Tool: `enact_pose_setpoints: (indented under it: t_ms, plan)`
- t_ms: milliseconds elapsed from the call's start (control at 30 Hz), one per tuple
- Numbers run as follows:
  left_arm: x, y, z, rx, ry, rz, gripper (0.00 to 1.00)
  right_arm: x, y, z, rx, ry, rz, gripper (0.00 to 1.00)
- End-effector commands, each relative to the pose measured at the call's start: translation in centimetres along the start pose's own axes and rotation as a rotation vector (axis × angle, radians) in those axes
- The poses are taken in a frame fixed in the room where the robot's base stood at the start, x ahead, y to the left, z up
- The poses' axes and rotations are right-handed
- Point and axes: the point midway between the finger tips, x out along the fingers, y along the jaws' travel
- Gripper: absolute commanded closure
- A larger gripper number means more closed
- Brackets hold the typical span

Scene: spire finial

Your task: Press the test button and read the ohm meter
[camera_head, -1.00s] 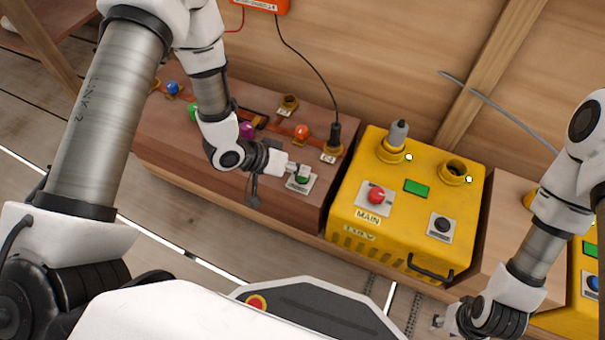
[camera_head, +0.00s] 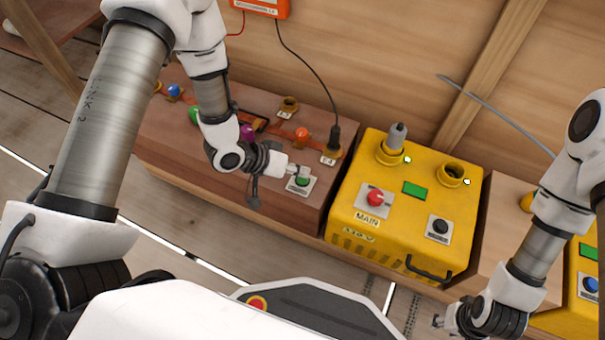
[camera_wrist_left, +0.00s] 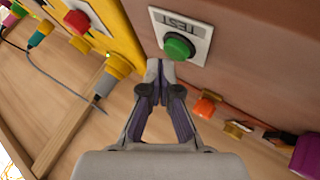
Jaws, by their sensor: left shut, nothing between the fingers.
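The green test button (camera_wrist_left: 178,47) sits on a pale plate marked TEST (camera_wrist_left: 185,22) in the left wrist view. In the head view the green button (camera_head: 302,181) is at the right end of the brown bench. My left gripper (camera_head: 299,170) is shut and empty beside the button. In the left wrist view its fingertips (camera_wrist_left: 160,68) are close to the button's edge; I cannot tell whether they touch it. An orange box (camera_head: 262,8), likely the ohm meter, is cut off by the top edge; no reading shows. My right gripper (camera_head: 438,321) is low at the right, too small to judge.
A yellow MAIN box (camera_head: 348,235) with a red button (camera_head: 375,198), a black button (camera_head: 440,227) and sockets stands right of the bench. A black cable plug (camera_head: 334,138) stands in the bench near the test button. An orange knob (camera_head: 302,134) is close by.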

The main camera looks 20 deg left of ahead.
Motion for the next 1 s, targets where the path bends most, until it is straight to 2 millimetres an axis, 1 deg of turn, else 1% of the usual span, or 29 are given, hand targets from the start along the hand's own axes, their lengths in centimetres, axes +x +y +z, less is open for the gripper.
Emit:
enact_pose_setpoints:
  t_ms: [33,67,367,467,900,1000]
  plan:
    - [-0.4,0.3,-0.3,0.000,0.000,0.000,1.00,-0.6,0.0,0.0,0.000,0.000,0.000,0.60]
    - [-0.5,0.3,-0.3,0.000,0.000,0.000,1.00,-0.7,0.0,0.0,0.000,0.000,0.000,0.60]
    - [-0.4,0.3,-0.3,0.000,0.000,0.000,1.00,-0.7,0.0,0.0,0.000,0.000,0.000,0.60]
    - [-0.6,0.5,-0.5,0.000,0.000,0.000,1.00,-1.0,0.0,0.0,0.000,0.000,0.000,0.60]
    - [-3.7,2.7,-2.7,0.000,0.000,0.000,1.00,-5.6,0.0,0.0,0.000,0.000,0.000,0.60]
    - [-4.0,2.9,-2.9,0.000,0.000,0.000,1.00,-6.0,0.0,0.0,0.000,0.000,0.000,0.60]
